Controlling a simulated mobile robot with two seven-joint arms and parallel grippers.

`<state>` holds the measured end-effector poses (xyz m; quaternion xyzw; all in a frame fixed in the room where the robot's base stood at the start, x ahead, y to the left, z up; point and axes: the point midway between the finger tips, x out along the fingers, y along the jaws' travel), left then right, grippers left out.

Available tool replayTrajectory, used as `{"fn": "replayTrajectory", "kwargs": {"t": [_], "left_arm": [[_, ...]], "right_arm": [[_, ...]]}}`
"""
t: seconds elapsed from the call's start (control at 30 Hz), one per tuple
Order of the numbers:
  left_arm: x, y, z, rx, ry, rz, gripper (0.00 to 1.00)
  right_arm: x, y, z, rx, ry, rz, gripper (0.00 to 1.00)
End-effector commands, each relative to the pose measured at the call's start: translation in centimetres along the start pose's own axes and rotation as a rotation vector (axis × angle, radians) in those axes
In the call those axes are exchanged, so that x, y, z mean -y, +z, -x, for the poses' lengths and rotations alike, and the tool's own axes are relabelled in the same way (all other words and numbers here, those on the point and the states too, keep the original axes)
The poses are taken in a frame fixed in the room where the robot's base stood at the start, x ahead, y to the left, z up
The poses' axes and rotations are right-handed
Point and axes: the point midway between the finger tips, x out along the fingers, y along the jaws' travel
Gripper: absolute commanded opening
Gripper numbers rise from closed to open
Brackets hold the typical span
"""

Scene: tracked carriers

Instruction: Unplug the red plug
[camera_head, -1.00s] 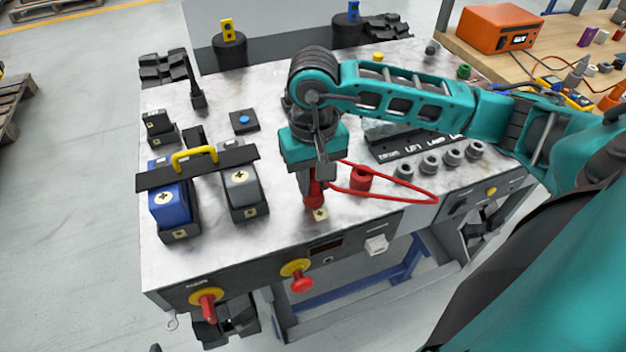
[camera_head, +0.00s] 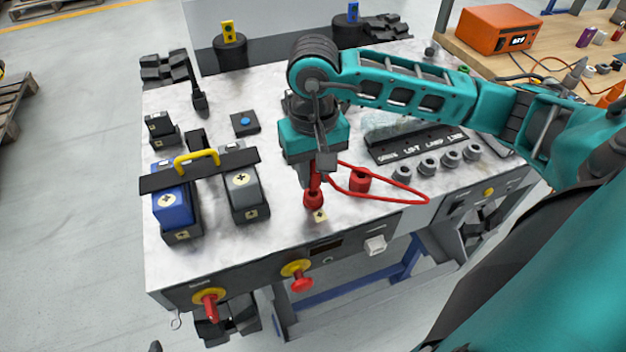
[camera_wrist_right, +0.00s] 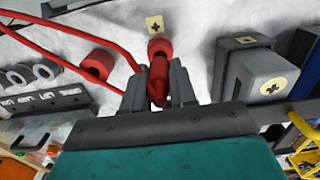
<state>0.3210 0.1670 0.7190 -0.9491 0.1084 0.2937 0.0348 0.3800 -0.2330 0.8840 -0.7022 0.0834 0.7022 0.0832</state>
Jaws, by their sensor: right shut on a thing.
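My right gripper (camera_head: 314,178) points down at the front middle of the worktop and is shut on the red plug (camera_head: 315,183). In the right wrist view, the red plug (camera_wrist_right: 158,80) sits between the two grey fingers (camera_wrist_right: 159,88). Its end is at the red socket (camera_wrist_right: 160,46), which also shows in the head view (camera_head: 313,200) just below the plug. I cannot tell how deep the plug sits in it. A red cable (camera_head: 395,197) loops to the right from the plug. A second red socket (camera_head: 360,180) stands to the right. My left gripper is out of view.
A blue battery-like block (camera_head: 173,207) and a grey one (camera_head: 243,193) stand left, under a black bar with a yellow handle (camera_head: 197,157). A labelled strip (camera_head: 415,145) and several grey round sockets lie right. Red knobs (camera_head: 302,283) stick out from the front panel.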

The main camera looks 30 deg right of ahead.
Motion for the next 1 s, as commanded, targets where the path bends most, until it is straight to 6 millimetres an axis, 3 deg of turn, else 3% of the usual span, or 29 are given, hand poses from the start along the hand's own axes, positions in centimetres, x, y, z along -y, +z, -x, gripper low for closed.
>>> {"fn": "replayTrajectory", "kwargs": {"t": [0.47, 1.0], "left_arm": [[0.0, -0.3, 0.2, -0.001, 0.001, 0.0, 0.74], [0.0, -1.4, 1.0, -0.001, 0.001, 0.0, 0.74]], "right_arm": [[0.0, 0.0, 0.5, -0.001, 0.0, 0.0, 0.0], [0.0, 0.0, 3.9, 0.0, 0.0, 0.0, 0.0]]}}
